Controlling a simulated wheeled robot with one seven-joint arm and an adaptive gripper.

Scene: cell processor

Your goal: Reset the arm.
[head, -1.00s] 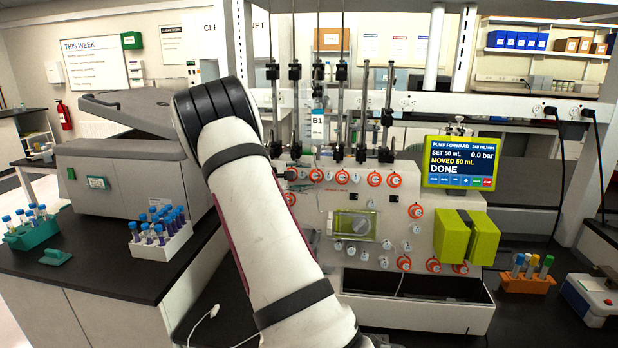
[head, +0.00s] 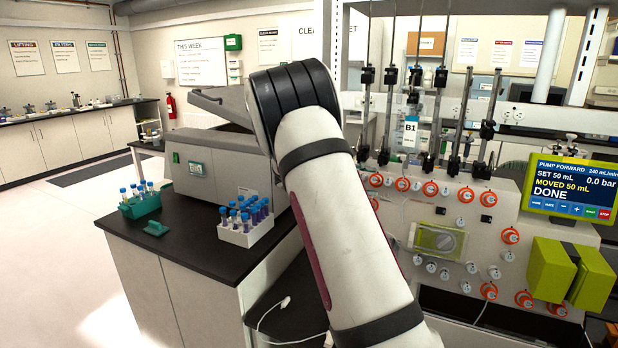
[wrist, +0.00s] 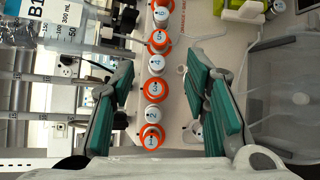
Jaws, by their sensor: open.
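My gripper (wrist: 160,102) shows in the wrist view with its two green-padded fingers wide apart and nothing between them. Beyond the gap is the front panel of the cell processor, with a row of orange-ringed numbered knobs (wrist: 154,87). A bag or bottle labelled B1 (wrist: 60,22) hangs at the upper left of that view. In the head view my white arm rises in front of the cell processor (head: 465,225) and hides part of its left side. The gripper itself is hidden in the head view. The processor's screen (head: 572,188) reads DONE.
A dark bench (head: 200,232) at left carries a grey centrifuge with its lid raised (head: 215,160), a white tube rack (head: 245,235) and a green tube rack (head: 142,205). A yellow-green pump block (head: 568,272) sticks out at right. Open floor lies at far left.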

